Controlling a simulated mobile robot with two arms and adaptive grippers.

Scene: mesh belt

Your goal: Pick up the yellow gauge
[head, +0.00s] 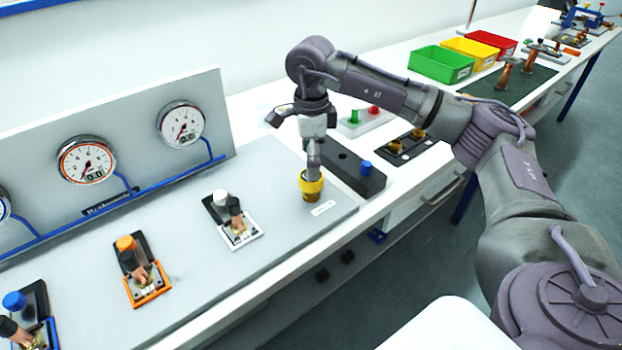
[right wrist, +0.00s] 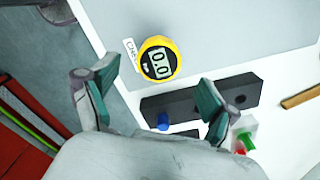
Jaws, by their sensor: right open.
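The yellow gauge (head: 312,190) stands near the right end of the grey panel, next to a small white label. In the right wrist view the yellow gauge (right wrist: 170,45) shows its round face with a "0.0" display. My right gripper (head: 314,166) points down, directly over the gauge in the head view. In the right wrist view my right gripper (right wrist: 155,87) has its two fingers spread, with nothing held between them. The gauge lies beyond the fingertips, between their lines. Whether the fingers touch it cannot be told. My left gripper is not in view.
A dark block (head: 349,166) with holes and a blue knob (head: 366,167) stands close to the gauge's right. Two valve units, white-framed (head: 240,231) and orange-framed (head: 149,290), lie left. Dial gauges (head: 181,124) hang on the upright board. Coloured bins (head: 441,64) stand farther back.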

